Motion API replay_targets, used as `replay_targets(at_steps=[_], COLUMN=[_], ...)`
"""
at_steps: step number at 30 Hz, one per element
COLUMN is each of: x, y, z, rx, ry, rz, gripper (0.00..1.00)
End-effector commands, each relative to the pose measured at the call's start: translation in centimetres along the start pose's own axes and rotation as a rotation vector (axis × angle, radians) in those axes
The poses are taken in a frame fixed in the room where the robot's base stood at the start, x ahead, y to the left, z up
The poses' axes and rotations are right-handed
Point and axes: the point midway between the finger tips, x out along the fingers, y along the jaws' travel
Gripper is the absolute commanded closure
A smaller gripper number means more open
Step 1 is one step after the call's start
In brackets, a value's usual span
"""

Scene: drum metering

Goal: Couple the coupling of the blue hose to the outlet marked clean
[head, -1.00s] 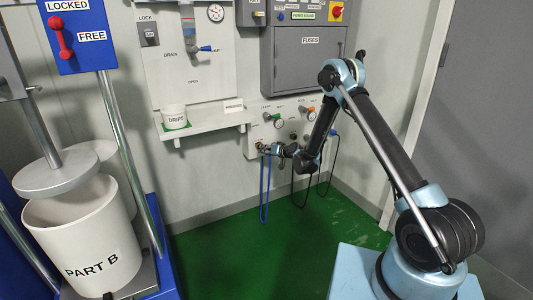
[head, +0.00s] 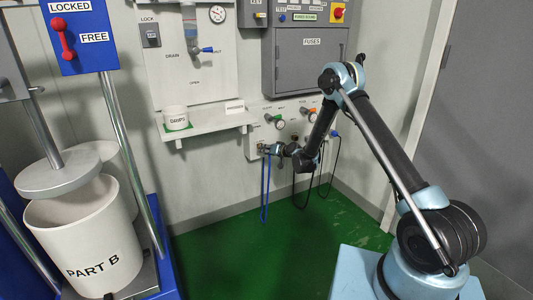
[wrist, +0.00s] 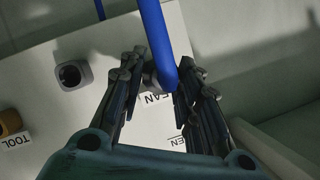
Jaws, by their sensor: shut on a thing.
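The blue hose (head: 264,195) hangs in a loop below the wall panel, its upper end at my gripper. My gripper (head: 270,149) is close in front of the panel's lower left part. In the wrist view my gripper (wrist: 154,80) is shut on the hose's coupling (wrist: 149,78), with the blue hose (wrist: 155,40) running up between the fingers. A label (wrist: 156,99) whose visible letters read "EAN" lies just below the coupling, partly covered by a finger. The outlet by it is hidden, so I cannot tell whether the coupling is seated.
A grey round port (wrist: 72,74) and a brown port (wrist: 12,122) by a "TOOL" label are left of the fingers. Dark hoses (head: 312,180) hang right of the blue one. The green floor below is clear.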

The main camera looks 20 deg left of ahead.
Motion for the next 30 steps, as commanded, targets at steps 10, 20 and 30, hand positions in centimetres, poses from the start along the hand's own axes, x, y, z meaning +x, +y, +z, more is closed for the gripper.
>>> replay_targets(at_steps=[10, 20, 30], x=[0.63, 1.0, 0.93], y=[-0.01, -0.02, 0.01], z=[-0.28, -0.45, -0.4], rx=[0.0, 0.0, 0.0], ry=[0.0, 0.0, 0.0], rz=[0.0, 0.0, 0.0], gripper=[1.0, 0.46, 0.46])
